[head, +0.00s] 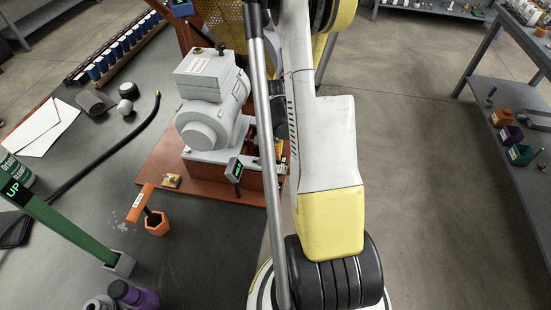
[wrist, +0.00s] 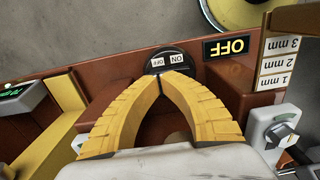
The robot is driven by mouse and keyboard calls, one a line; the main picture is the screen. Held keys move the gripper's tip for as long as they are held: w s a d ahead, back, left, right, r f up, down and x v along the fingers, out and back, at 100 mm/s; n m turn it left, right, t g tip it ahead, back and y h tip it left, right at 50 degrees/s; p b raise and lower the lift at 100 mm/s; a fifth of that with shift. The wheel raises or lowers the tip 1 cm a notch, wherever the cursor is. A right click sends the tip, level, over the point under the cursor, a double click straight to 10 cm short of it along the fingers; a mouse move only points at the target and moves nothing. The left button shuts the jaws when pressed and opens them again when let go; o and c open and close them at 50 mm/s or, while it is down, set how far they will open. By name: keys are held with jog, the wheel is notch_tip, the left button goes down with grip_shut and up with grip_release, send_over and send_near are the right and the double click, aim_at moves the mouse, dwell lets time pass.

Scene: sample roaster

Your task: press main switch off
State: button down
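The main switch (wrist: 168,55) is a round black housing with two white rocker halves in the wrist view. The half on the left is labelled OFF and the half on the right ON, both upside down. A small black display (wrist: 226,47) beside it reads OFF in yellow, also upside down. My gripper (wrist: 161,72) has two yellow ribbed fingers whose tips meet, with nothing between them. The tips lie at the switch's lower edge in the picture, close to the rocker. I cannot tell whether they touch it. In the head view I cannot make out the switch or gripper.
A grey motor unit (head: 207,100) stands on a red-brown base. An orange T-handled tool (head: 143,200), a green UP bar (head: 65,232) and a black hose (head: 103,153) lie nearby. A thickness gauge (wrist: 276,65) stands right of the display.

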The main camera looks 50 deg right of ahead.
jog(key=shift+r, duration=0.15)
jog(key=shift+r+p, duration=2.3)
jog(key=shift+r, duration=1.1)
jog(key=shift+s+f, duration=0.1)
